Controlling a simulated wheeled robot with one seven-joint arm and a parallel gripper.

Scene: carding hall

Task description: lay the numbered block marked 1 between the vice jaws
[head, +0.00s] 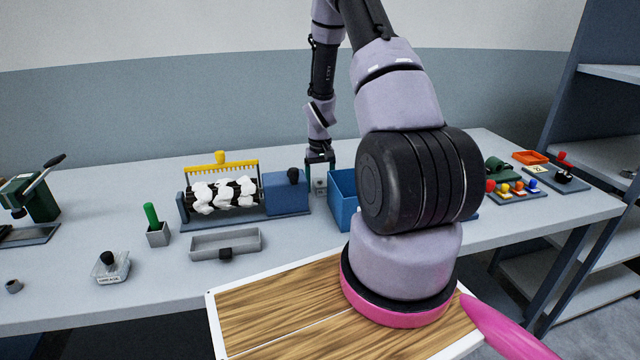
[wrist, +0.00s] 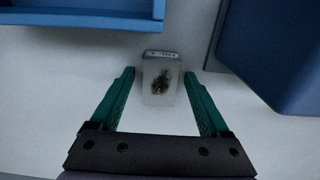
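A small pale grey block (wrist: 153,93) lies between my two green fingers in the wrist view. It has a dark patch on its face and small lettering along one edge that I cannot read as a number. It also shows below my gripper in the head view (head: 320,187). My gripper (wrist: 159,74) is open, with a gap on each side of the block; in the head view my gripper (head: 319,162) is over the table. I cannot make out vice jaws for certain; a green device (head: 497,168) at the right is partly hidden by my arm.
A blue open bin (head: 343,188) stands right of the block, and a blue-based roller machine (head: 287,193) stands left. A grey tray (head: 226,243), a green-handled tool in a cup (head: 157,234) and a lever press (head: 40,196) are farther left. Bare table lies between them.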

